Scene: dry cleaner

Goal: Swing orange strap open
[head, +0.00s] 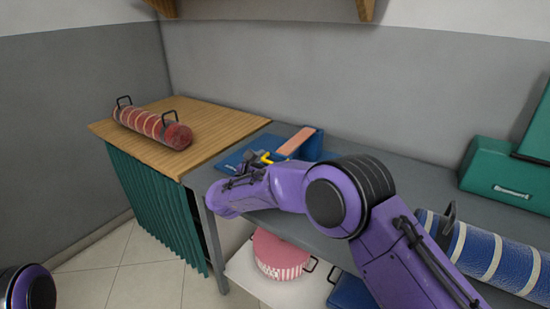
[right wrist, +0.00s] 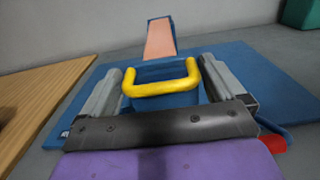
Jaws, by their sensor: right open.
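The orange strap (head: 293,143) is a flat salmon-orange strip on a raised blue piece at the back of the blue case or mat (head: 236,158) on the grey table. In the right wrist view the strap (right wrist: 160,40) stands up, tilted, beyond a yellow handle (right wrist: 163,86). The yellow handle also shows in the head view (head: 265,158). My right gripper (right wrist: 162,68) is open, with one finger on each side of the yellow handle. I cannot tell whether they touch it. My right arm hides part of the blue case in the head view. My left gripper is out of view.
A red striped roll (head: 153,127) with black handles lies on the wooden table (head: 215,125) at left. A green box (head: 497,173) and a blue striped roll (head: 490,253) are at right. A pink round container (head: 280,255) sits on the lower shelf. The grey wall stands close behind.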

